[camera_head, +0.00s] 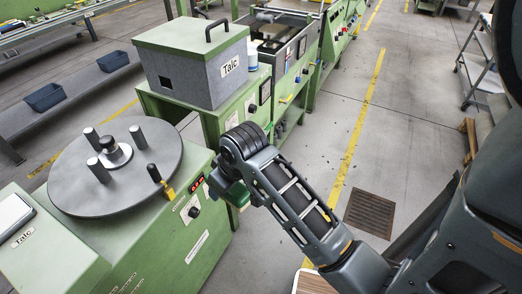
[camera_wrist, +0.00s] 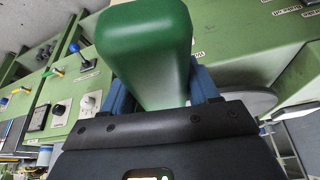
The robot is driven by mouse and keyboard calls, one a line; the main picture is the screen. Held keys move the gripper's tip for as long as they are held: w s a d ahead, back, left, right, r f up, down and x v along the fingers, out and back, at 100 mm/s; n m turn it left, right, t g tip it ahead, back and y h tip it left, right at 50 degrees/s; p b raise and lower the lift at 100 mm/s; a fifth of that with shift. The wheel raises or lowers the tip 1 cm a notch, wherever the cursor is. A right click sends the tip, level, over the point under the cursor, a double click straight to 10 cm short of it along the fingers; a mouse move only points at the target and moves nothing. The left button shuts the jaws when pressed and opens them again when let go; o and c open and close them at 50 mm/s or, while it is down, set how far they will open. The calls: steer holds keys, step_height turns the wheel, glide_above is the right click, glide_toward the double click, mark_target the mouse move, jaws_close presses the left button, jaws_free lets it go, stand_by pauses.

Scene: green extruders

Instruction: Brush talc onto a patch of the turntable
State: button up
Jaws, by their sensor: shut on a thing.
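The turntable (camera_head: 75,185) is a grey disc on a green machine at the left of the head view, with several upright metal pegs. Part of a grey disc (camera_wrist: 255,103), likely the turntable, shows at the right in the wrist view. My gripper (camera_wrist: 165,95) has blue fingers shut on a green, rounded handle (camera_wrist: 145,45), probably the brush; no bristles show. In the head view the green piece (camera_head: 237,196) shows below my wrist, beside the machine's front right edge; my fingers are mostly hidden there. A grey box labelled Talc (camera_head: 195,75) with a green lid stands behind the turntable.
A black-knobbed lever (camera_head: 160,178) stands up at the turntable's right edge. A white pad (camera_head: 14,214) sits above another Talc label at the lower left. A white bottle (camera_head: 252,58) stands beside the Talc box. Open floor with a drain grate (camera_head: 370,213) lies right.

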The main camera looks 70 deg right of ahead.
steer(key=w+a+f+n+y, duration=0.1)
steer(key=w+a+f+n, duration=0.1)
steer(key=w+a, duration=0.4)
steer(key=w+a+f+n, duration=0.2)
steer(key=w+a+f, duration=0.3)
steer(key=a, duration=0.7)
steer(key=shift+w+n+t+y, duration=0.3)
steer(key=shift+w+y, duration=0.1)
steer(key=shift+w, duration=0.6)
